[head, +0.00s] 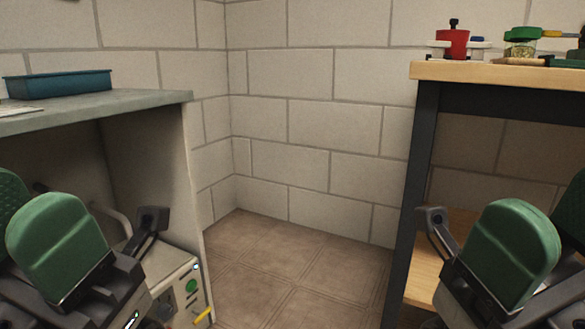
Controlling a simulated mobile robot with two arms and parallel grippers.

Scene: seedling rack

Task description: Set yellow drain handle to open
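The yellow drain handle (203,315) shows at the lower edge of the view, on a pale control panel (182,292) low under the left bench. Only part of the handle is visible, a short slanted bar, so its setting is hard to tell. My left gripper (36,212) is at the lower left, to the left of the panel and apart from the handle. Its green fingers stand apart with nothing seen between them. My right gripper (545,222) is at the lower right, far from the handle, its green fingers also apart and empty.
A green button (191,286) sits above the handle. The grey bench (150,98) holds a teal tray (58,83). A wooden-topped table (480,74) at right holds a red pot (453,43) and a green-lidded jar (520,43). The tiled floor (285,265) between is clear.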

